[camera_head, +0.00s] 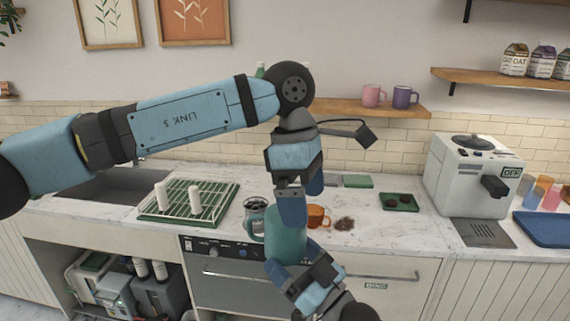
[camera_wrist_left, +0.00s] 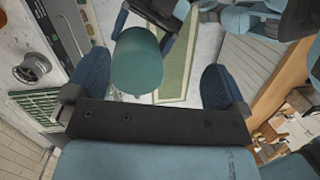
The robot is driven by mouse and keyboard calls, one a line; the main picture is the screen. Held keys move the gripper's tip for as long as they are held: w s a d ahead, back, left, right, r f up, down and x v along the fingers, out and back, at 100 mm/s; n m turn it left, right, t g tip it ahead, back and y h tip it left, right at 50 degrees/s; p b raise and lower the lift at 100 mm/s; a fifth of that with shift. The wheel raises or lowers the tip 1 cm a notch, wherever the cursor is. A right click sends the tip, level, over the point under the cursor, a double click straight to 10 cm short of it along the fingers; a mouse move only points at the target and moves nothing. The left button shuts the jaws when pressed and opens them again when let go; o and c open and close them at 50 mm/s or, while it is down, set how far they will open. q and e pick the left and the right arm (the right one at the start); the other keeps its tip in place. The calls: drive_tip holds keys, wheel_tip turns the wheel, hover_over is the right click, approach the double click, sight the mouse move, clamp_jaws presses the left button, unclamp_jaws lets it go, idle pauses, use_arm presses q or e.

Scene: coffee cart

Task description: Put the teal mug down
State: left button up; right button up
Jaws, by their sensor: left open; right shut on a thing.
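The teal mug (camera_head: 287,242) is upright or nearly so, in front of the counter's front edge in the head view. My right gripper (camera_head: 300,268) is shut on it from below right. My left gripper (camera_head: 300,205) is open and points down just above the mug, covering part of its top. In the left wrist view the mug (camera_wrist_left: 137,65) shows between the spread fingers of my left gripper (camera_wrist_left: 155,82), nearer the left finger, with visible gaps. My right gripper's fingers (camera_wrist_left: 148,28) flank the mug there. The mug's base is partly hidden.
On the counter (camera_head: 360,225) stand an orange cup (camera_head: 318,216), a grey cup (camera_head: 255,208), a dark heap of grounds (camera_head: 345,224), a dish rack (camera_head: 188,202) and a green tray (camera_head: 400,203). A coffee machine (camera_head: 470,172) is at right.

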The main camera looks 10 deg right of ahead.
sight(287, 245)
use_arm(q)
drive_tip(key=shift+t+y, duration=0.8)
drive_tip(key=shift+t, duration=0.1)
drive_tip(key=w+a+r, duration=0.2)
drive_tip(key=w+r, duration=0.1)
drive_tip(key=shift+w+a+r, duration=0.1)
drive_tip(key=shift+a+r, duration=0.1)
drive_tip(key=shift+r, duration=0.1)
drive_tip(key=shift+w+a, duration=0.1)
wheel_tip(287, 245, down, 12)
drive_tip(key=shift+r, duration=0.1)
drive_tip(key=c, duration=0.9)
drive_tip(key=shift+c, duration=0.6)
use_arm(e)
drive_tip(key=o, duration=1.3)
